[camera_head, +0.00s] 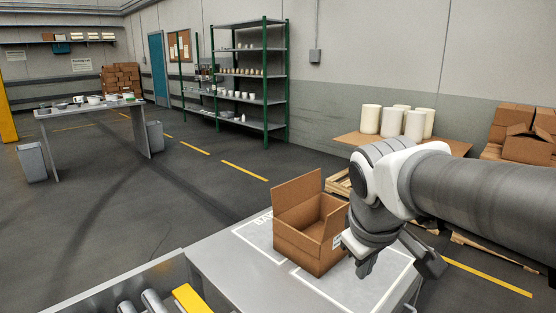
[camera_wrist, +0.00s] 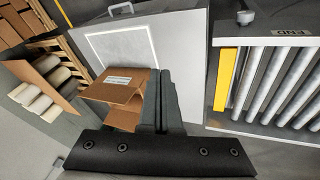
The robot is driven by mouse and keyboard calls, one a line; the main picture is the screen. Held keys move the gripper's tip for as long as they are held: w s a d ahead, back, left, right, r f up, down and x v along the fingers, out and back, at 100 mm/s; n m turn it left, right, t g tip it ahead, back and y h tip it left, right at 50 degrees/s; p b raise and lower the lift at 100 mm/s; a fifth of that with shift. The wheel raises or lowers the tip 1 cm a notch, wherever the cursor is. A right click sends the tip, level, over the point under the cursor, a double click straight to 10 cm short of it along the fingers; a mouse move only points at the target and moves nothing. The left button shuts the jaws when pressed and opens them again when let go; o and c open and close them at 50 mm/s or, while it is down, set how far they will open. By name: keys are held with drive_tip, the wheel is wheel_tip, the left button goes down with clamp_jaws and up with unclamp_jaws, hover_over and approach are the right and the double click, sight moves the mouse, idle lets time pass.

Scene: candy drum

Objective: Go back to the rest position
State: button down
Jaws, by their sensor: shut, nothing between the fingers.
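My gripper (camera_head: 366,262) is at the right of the head view, in front of the open cardboard box and close to its right side. Its fingers (camera_wrist: 162,100) show together in the middle of the wrist view, shut with nothing held. The brown cardboard box (camera_head: 304,250) stands with its flaps up on a grey table (camera_head: 235,267) marked with white outlines. The box also shows in the wrist view (camera_wrist: 124,118), partly hidden behind my fingers. I cannot see into the bottom of the box.
A roller conveyor (camera_wrist: 265,85) with a yellow bar (camera_wrist: 225,80) lies beside the table. White drums (camera_head: 391,122) stand on a pallet behind. Green shelving (camera_head: 265,85) and a work table (camera_head: 90,108) stand farther back. The floor between is mostly clear.

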drive_tip(key=s+f+m+t+y, duration=0.15)
drive_tip(key=s+m, duration=0.35)
drive_tip(key=s, duration=0.5)
wheel_tip(320, 180, up, 12)
drive_tip(key=s+p, duration=0.1)
drive_tip(key=p, duration=1.2)
drive_tip(key=shift+m, duration=0.4)
drive_tip(key=shift+f+g, duration=0.1)
drive_tip(key=shift+g, duration=0.15)
